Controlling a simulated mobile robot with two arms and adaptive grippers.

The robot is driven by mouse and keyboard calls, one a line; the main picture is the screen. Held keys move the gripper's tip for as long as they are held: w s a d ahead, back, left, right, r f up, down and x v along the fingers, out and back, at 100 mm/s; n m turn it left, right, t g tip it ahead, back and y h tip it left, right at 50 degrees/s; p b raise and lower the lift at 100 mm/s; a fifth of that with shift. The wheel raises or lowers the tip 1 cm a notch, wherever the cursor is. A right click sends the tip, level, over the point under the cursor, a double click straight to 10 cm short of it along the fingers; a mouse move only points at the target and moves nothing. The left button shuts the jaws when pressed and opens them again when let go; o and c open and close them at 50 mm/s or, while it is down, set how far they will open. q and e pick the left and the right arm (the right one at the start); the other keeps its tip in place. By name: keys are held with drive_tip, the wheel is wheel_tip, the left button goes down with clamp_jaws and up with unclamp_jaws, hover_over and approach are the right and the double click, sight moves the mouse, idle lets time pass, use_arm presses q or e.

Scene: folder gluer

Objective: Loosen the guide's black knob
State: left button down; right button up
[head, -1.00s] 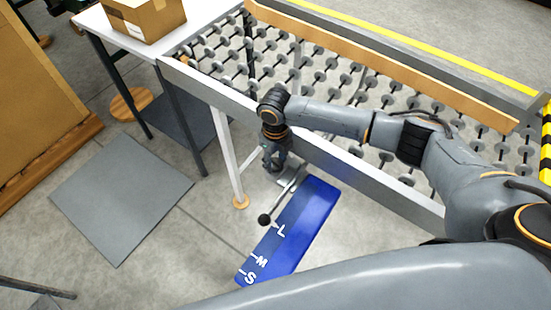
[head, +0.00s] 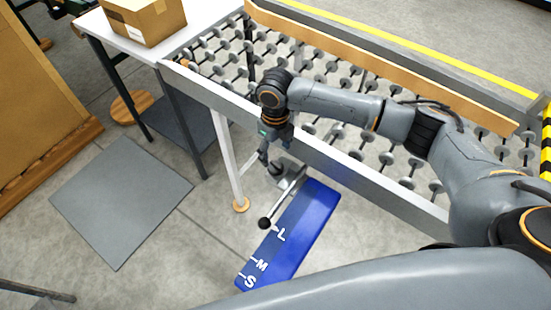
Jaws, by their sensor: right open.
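A black ball knob (head: 264,223) sits on the end of a thin metal lever (head: 283,203), beside the L mark of a blue plate (head: 305,222) lettered L, M and S. The lever runs up to a grey metal bracket (head: 291,172) at the plate's far end. A small dark round part (head: 275,168) shows at the bracket, close to my right gripper; I cannot tell if it is another knob. My right gripper (head: 268,162) points down in front of the conveyor's side rail, open and apart from the ball knob. My left gripper is out of view.
The skate-wheel conveyor (head: 232,98) with its pale side rail runs behind and under my right arm. A white leg (head: 229,160) stands left of the gripper. A white table (head: 118,38) holds a cardboard box (head: 145,18). A grey mat (head: 120,200) lies on the floor.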

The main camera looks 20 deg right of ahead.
sight(276, 165)
wheel_tip(276, 165, up, 6)
drive_tip(key=shift+f, duration=0.2)
idle(0.5)
